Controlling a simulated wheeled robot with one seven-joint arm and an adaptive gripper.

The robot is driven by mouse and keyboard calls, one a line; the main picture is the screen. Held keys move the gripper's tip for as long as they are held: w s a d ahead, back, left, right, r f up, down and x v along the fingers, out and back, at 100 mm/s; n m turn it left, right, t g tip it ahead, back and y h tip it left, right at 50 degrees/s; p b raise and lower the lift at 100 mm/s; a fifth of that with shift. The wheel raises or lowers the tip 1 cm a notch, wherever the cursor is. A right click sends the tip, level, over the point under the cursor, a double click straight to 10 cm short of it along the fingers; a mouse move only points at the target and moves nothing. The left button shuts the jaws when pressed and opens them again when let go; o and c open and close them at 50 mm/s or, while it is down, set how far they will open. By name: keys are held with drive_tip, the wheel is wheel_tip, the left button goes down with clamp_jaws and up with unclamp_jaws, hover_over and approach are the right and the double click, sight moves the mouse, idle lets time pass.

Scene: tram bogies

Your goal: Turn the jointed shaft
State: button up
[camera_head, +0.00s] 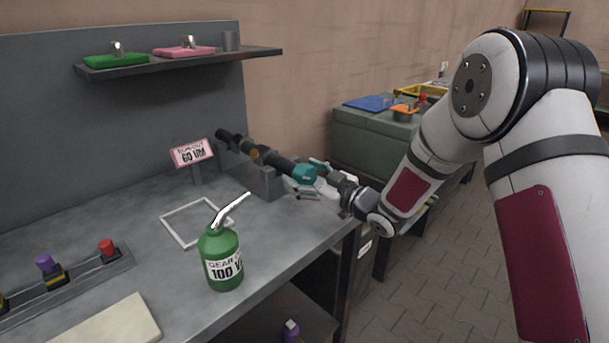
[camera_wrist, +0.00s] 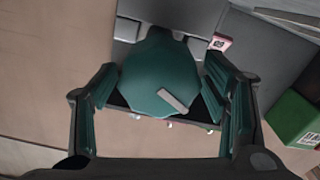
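The jointed shaft (camera_head: 268,157) is a dark rod with a brass-coloured ring. It lies across a grey block on the bench and ends in a rounded teal knob (camera_head: 303,173) on the side toward my arm. My gripper (camera_head: 312,181) is at this knob. In the wrist view the knob (camera_wrist: 150,75) fills the space between the two teal-padded fingers of my gripper (camera_wrist: 160,88), and a pale bar mark shows on its face. The fingers are spread to either side of it and look apart from it by small gaps. The rest of the shaft is hidden behind the knob there.
A pink sign (camera_head: 193,152) stands behind the shaft. A green oil can (camera_head: 222,257) and a white square outline (camera_head: 172,229) are on the bench in front. A shelf (camera_head: 180,63) is above. A green cabinet (camera_head: 374,141) stands beyond the bench.

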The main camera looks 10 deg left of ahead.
drive_tip(key=c, duration=1.1)
drive_tip(key=shift+o, duration=0.2)
drive_tip(key=m, duration=0.5)
drive_tip(key=shift+w+d+m, duration=0.1)
drive_tip(key=shift+d+m, duration=0.1)
drive_tip(key=shift+m, duration=0.2)
drive_tip(key=m+p, duration=0.1)
drive_tip(key=m, duration=0.4)
drive_tip(key=shift+w+m+p, duration=0.1)
drive_tip(key=shift+m+p, duration=0.2)
drive_tip(key=shift+m, duration=0.1)
drive_tip(key=shift+f, duration=0.1)
drive_tip(key=o, duration=1.2)
drive_tip(key=shift+c, duration=0.2)
